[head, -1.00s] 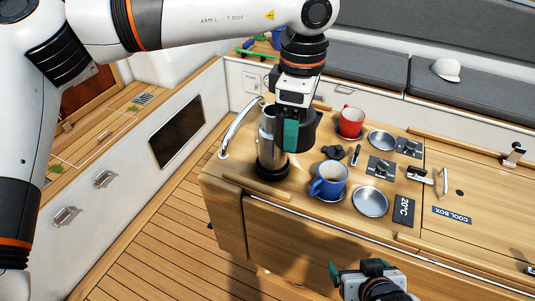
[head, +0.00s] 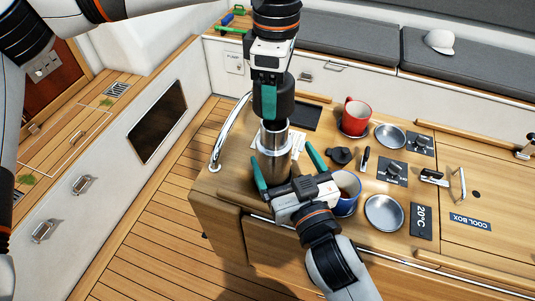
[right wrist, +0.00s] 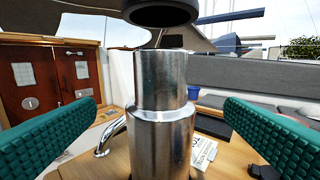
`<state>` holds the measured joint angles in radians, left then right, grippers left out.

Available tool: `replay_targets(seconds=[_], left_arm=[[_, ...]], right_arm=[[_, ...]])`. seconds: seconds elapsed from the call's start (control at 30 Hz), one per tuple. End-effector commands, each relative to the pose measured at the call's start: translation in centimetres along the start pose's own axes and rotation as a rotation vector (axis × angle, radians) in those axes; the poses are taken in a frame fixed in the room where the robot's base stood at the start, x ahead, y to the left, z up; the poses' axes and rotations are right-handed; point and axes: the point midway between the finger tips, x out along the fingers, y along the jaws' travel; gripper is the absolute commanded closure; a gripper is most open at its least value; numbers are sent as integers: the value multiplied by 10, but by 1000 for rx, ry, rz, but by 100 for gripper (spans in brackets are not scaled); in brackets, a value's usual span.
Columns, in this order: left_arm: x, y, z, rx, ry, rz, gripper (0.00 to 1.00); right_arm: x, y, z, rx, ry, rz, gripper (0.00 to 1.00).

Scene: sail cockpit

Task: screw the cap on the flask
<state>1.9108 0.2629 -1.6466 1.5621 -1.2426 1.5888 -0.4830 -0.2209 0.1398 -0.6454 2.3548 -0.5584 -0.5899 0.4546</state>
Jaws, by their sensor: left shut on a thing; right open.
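The flask (head: 273,148) is a bare steel cylinder with a narrower neck, standing upright on the wooden counter. My left gripper (head: 268,98) is shut on the black cap (head: 285,92) and holds it above the flask's mouth. In the right wrist view the cap (right wrist: 160,10) hangs roughly over the flask (right wrist: 160,135), with a clear gap between them. My right gripper (head: 287,168) is open, with its green fingers on either side of the flask. In the right wrist view both fingers stand apart from the steel. The flask's foot is hidden in the head view.
A blue mug (head: 347,187) stands close beside my right gripper, partly hidden by it. A red mug (head: 355,117), a small black object (head: 339,155) and steel dishes (head: 384,212) lie to the right. A curved metal rail (head: 223,140) rises at the counter's left edge.

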Motion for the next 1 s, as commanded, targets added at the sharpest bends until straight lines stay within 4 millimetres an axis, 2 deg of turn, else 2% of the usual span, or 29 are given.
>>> replay_targets(seconds=[0.37,0.53,0.9,1.0], left_arm=[[0,0,0,1,0,0,57],[0,0,0,1,0,0,57],[0,0,0,0,0,0,57],[0,0,0,0,0,0,57]], right_arm=[[0,0,-3,-1,1,0,7],[0,0,-22,-1,5,-2,7],[-1,0,-85,1,7,-1,7],[20,0,-80,-3,-4,1,7]])
